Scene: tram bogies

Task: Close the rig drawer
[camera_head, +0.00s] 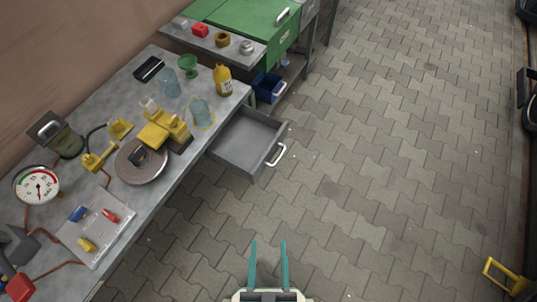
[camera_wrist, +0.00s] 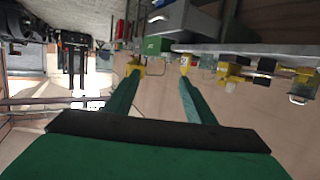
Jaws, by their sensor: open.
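The rig drawer (camera_head: 240,144) is grey and stands pulled out from under the right end of the grey workbench in the head view. It looks empty inside. Its white handle (camera_head: 277,155) is on its front face, toward the open floor. My gripper (camera_head: 269,243) has two long teal fingers, apart and with nothing between them. It is over the paved floor, below the drawer in the head view and clear of it. The wrist view shows the same two fingers (camera_wrist: 158,80) spread, pointing toward the bench area.
The workbench (camera_head: 203,148) carries a yellow bottle (camera_head: 223,80), glass jars, a round disc, a gauge (camera_head: 37,184) and a small panel of coloured parts. A green cabinet (camera_head: 250,25) stands beyond the bench. The paved floor (camera_head: 390,170) on the right is open.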

